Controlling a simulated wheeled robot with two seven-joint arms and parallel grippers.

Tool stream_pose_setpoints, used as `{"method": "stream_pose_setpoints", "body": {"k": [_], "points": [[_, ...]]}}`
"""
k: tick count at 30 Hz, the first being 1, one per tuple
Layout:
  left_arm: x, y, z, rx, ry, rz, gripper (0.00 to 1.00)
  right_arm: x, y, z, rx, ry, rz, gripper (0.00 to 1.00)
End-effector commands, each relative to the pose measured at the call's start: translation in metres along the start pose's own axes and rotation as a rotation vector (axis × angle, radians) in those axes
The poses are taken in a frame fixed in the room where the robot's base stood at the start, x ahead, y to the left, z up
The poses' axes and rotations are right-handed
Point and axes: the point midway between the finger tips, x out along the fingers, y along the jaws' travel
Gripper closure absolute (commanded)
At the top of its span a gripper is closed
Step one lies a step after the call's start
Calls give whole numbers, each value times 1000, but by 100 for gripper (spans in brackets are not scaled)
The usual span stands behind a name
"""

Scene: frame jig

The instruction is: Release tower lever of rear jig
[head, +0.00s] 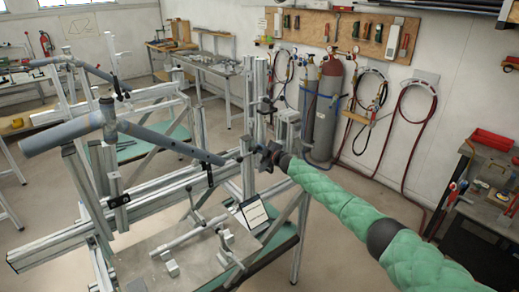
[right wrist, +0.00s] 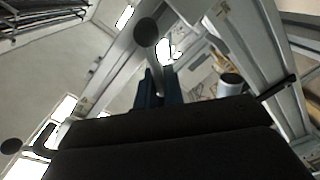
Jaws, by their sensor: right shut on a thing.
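My right gripper (head: 264,155) reaches in from the right beside the aluminium tower (head: 248,165) at the right end of a jig. In the right wrist view, its dark blue fingers (right wrist: 158,92) are shut on a thin metal lever (right wrist: 154,68). A round black knob (right wrist: 146,32) shows in line with the lever, in front of an aluminium profile. In the head view the lever is hidden by the gripper. The jig's long rail (head: 150,205) runs left from the tower, and grey-blue frame tubes (head: 160,138) lie above it. My left gripper is not in view.
A plate with clamps (head: 190,240) and a small sign (head: 254,211) lie below the gripper. Another frame jig rail (head: 125,103) stands behind. Gas cylinders (head: 328,105) and hoses are by the wall. Open floor (head: 350,250) lies to the right.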

Motion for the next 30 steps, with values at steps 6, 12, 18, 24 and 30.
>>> {"method": "stream_pose_setpoints", "body": {"k": [6, 12, 18, 24, 30], "points": [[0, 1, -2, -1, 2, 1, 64, 0, -1, 1, 0, -2, -1, 84], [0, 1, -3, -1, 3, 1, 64, 0, 0, 1, -1, -1, 0, 72], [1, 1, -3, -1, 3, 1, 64, -3, 0, 1, -2, -1, 0, 72], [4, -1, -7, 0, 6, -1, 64, -18, -1, 3, -2, -1, 0, 72], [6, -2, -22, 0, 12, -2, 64, -41, -1, 3, -4, 0, -1, 72]]}}
